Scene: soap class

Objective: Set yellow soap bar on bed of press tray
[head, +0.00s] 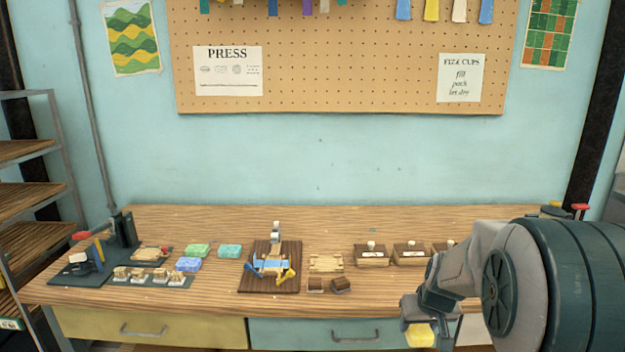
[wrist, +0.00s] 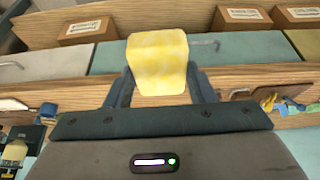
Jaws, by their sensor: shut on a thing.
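The yellow soap bar (wrist: 158,62) is between the two fingers of my gripper (wrist: 160,78) in the wrist view. The fingers are shut on its sides. In the head view the soap bar (head: 420,335) hangs under my gripper (head: 419,318) at the lower right, in front of the bench's front edge and clear of the top. A dark slatted wooden board (head: 257,285) with a blue bed, blue and yellow clamps and a pale upright stands mid-bench, left of my gripper. I cannot tell for certain whether it is the press tray.
Blue (head: 188,264) and green soap bars lie left of the board. A dark lever press (head: 123,230) stands at the far left. A pale wooden tray (head: 326,263) and two small brown blocks sit right of the board, then lidded wooden boxes (head: 372,256). Drawers are below.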

